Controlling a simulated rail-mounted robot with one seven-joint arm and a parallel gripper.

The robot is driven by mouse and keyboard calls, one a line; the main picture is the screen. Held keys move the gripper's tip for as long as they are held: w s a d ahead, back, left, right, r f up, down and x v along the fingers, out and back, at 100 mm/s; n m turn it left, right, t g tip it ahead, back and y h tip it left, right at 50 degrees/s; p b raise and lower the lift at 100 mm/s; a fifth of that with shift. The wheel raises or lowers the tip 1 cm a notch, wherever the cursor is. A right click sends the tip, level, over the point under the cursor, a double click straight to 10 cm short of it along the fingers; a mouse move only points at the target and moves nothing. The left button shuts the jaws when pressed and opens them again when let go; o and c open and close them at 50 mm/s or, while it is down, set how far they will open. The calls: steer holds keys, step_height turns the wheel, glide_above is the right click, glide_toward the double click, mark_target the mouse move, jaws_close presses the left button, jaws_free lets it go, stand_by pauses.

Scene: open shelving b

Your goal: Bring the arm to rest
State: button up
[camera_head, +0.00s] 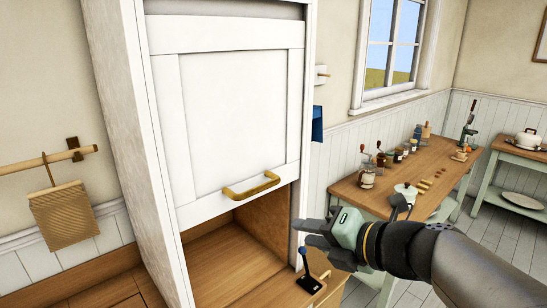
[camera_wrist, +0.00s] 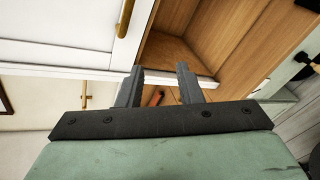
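My gripper (camera_head: 311,232) is at the end of my arm, in front of the lower right side of a tall white cabinet (camera_head: 131,150). In the wrist view my gripper (camera_wrist: 158,82) shows two dark fingers apart with nothing between them. It is open and touches nothing that I can see. The cabinet's white panel door (camera_head: 232,110) is partly raised, with a brass handle (camera_head: 251,187) near its lower edge. Below the door, the wooden compartment (camera_head: 222,262) is open and looks empty where visible.
A small lever device with a blue knob (camera_head: 306,265) stands on the wooden surface below my gripper. A wooden table (camera_head: 436,180) with jars and a teapot (camera_head: 404,190) stands at the right. A brown cloth (camera_head: 64,217) hangs from a rail at the left.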

steer(key=s+a+f+n+g+h+b, duration=0.1)
steer(key=s+f+n+g+h, duration=0.2)
steer(key=f+n, duration=0.5)
steer(key=s+f+n+g+b, duration=0.1)
steer(key=s+f+n+g, duration=0.3)
steer(key=n, duration=0.7)
steer(key=s+d+f+n+g+h, duration=0.1)
steer(key=s+d+f+n+h, duration=0.2)
steer(key=n, duration=0.7)
steer(key=s+d+f+n+g+h+b, duration=0.1)
steer(key=s+d+f+n+h, duration=0.2)
steer(key=f+n, duration=0.3)
steer(key=n, duration=0.5)
steer(key=shift+d+f, duration=0.3)
steer(key=shift+f, duration=0.05)
